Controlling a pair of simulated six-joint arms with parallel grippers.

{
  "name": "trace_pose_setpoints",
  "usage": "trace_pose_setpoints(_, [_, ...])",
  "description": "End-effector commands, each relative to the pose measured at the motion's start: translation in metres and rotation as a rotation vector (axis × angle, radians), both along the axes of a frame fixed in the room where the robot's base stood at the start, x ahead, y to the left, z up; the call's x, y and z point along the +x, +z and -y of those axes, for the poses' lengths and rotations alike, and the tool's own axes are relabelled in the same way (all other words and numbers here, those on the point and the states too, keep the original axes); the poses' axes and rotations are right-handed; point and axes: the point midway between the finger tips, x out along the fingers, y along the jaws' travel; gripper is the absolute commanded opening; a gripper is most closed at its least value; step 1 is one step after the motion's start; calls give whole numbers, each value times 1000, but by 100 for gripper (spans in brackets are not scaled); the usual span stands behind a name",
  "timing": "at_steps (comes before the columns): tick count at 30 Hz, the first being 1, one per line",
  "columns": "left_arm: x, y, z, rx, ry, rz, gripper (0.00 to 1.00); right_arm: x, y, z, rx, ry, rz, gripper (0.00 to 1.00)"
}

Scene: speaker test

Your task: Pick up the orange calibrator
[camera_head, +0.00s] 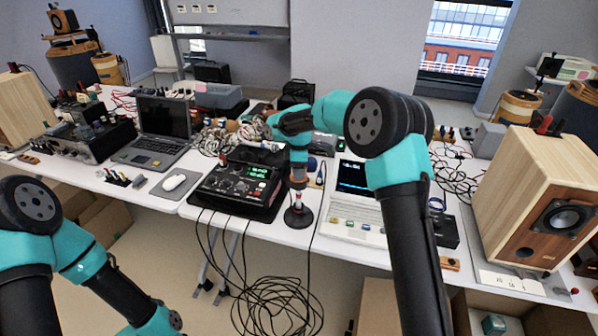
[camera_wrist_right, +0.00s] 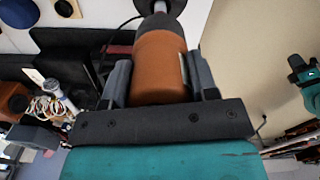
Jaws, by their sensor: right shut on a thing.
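The orange calibrator (camera_wrist_right: 160,68) fills the middle of the right wrist view as a short orange cylinder with a dark grey end. My right gripper (camera_head: 298,181) is shut on it, with one dark finger on each side. In the head view the right gripper points down over a small round black base (camera_head: 298,216) at the table's front edge. There the calibrator is mostly hidden by the gripper. I cannot tell whether it touches the base. My left arm is at the lower left of the head view; its gripper is outside the frame.
A black meter case (camera_head: 236,186) stands left of the right gripper, a white keyboard-like device (camera_head: 352,217) to its right. A wooden speaker (camera_head: 537,196) is at the far right. A laptop (camera_head: 158,135) and mouse (camera_head: 174,182) sit left. Black cables (camera_head: 277,303) hang in front.

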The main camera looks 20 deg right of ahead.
Motion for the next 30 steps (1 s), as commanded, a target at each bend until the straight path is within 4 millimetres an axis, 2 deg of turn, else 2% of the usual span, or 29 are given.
trace_pose_setpoints(5, [0, 0, 0, 0, 0, 0, 0, 1, 16, 0, 1, 0, 4, 21])
trace_pose_setpoints(18, [0, 0, 0, 0, 0, 0, 0, 1, 88, 0, 1, 0, 3, 21])
trace_pose_setpoints(23, [0, 0, 0, 0, 0, 0, 0, 0, 99, 0, 1, 0, 1, 21])
trace_pose_setpoints(30, [0, 0, 0, 0, 0, 0, 0, 0, 100, 0, 1, 0, 1, 21])
